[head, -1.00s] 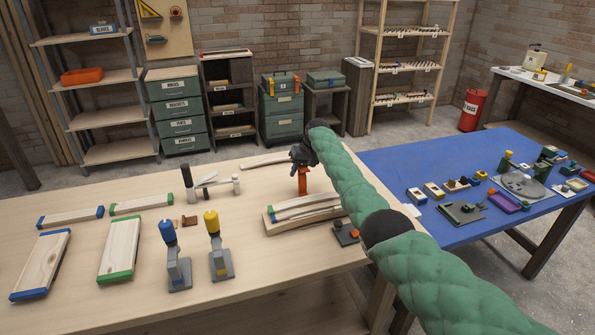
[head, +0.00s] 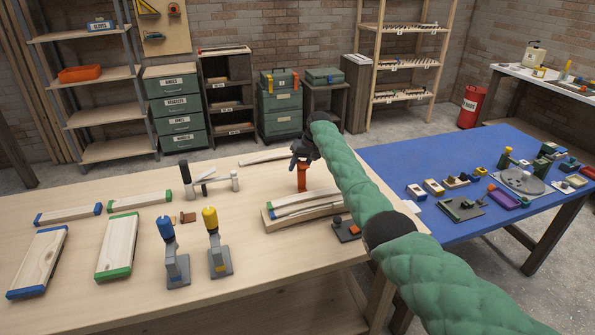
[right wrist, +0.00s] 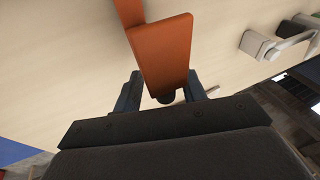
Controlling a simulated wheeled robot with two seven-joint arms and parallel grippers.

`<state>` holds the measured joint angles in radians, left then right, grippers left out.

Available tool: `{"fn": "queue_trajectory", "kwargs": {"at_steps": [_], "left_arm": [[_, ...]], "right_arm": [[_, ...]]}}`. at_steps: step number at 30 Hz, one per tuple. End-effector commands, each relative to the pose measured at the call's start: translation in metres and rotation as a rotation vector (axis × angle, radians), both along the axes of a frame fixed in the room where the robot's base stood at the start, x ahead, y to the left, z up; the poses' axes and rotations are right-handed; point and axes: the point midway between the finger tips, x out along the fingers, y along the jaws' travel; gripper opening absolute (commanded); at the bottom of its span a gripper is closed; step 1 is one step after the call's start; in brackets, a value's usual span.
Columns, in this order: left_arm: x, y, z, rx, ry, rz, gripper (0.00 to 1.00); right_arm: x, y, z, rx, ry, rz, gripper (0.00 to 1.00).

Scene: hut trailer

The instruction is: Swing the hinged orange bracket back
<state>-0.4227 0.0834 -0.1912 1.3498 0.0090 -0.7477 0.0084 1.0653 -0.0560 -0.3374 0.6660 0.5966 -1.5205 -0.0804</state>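The orange bracket (head: 302,178) stands upright on the wooden bench, behind the stacked boards. In the right wrist view the orange bracket (right wrist: 163,50) shows as a flat plate, with another orange part beyond its top left. My right gripper (head: 302,161) is at the bracket's top. In the right wrist view the fingers of my right gripper (right wrist: 165,88) stand apart, one on each side of the plate's near end. A narrow gap shows at the left finger; contact at the right finger is unclear. The bracket's hinge is hidden. My left gripper is out of view.
Boards on a wooden base (head: 305,210) lie just in front of the bracket. A grey toggle clamp (head: 210,182) with a black handle stands to its left. Two clamps with blue and yellow handles (head: 215,242) stand nearer. A blue table (head: 450,165) adjoins at right.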

Motion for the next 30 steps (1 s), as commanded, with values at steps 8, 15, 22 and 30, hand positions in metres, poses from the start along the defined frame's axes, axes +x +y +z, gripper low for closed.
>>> {"fn": "queue_trajectory", "kwargs": {"at_steps": [8,15,22,30], "left_arm": [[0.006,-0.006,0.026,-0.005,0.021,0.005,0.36],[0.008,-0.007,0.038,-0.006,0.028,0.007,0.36],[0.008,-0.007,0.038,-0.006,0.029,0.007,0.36],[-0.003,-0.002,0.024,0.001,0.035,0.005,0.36]], "right_arm": [[-0.002,-0.016,0.04,0.001,-0.006,-0.001,0.41],[-0.004,-0.02,0.054,0.001,-0.006,0.0,0.41],[-0.004,-0.02,0.055,0.001,-0.006,0.0,0.41],[-0.004,-0.02,0.07,0.0,-0.008,-0.001,0.41]]}}
